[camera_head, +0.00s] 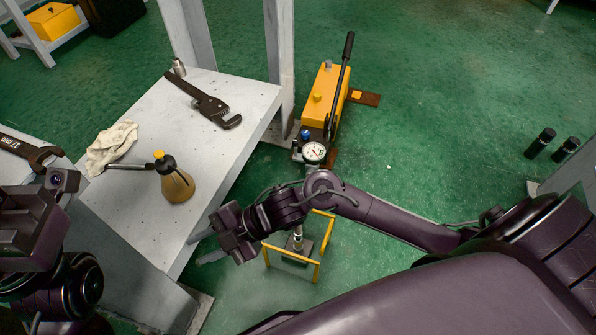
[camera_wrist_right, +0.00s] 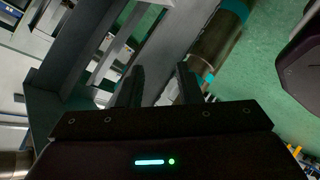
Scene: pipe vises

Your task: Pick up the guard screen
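A yellow frame (camera_head: 293,262) stands on the green floor below the bench, partly behind my right arm. It may be the guard screen, but I cannot tell for sure. My right gripper (camera_head: 200,249) is just left of this frame, beside the bench's right edge, with its two fingers apart and nothing between them. The open fingers also show in the right wrist view (camera_wrist_right: 161,88). My left gripper (camera_head: 32,228) is at the left edge of the head view; its fingertips are not clear.
The grey bench (camera_head: 215,165) carries a pipe wrench (camera_head: 205,102), a rag (camera_head: 110,147) and an oil can (camera_head: 176,182). A yellow hand pump (camera_head: 325,95) with a gauge (camera_head: 314,152) stands on the floor beyond my right arm. Floor at upper right is mostly clear.

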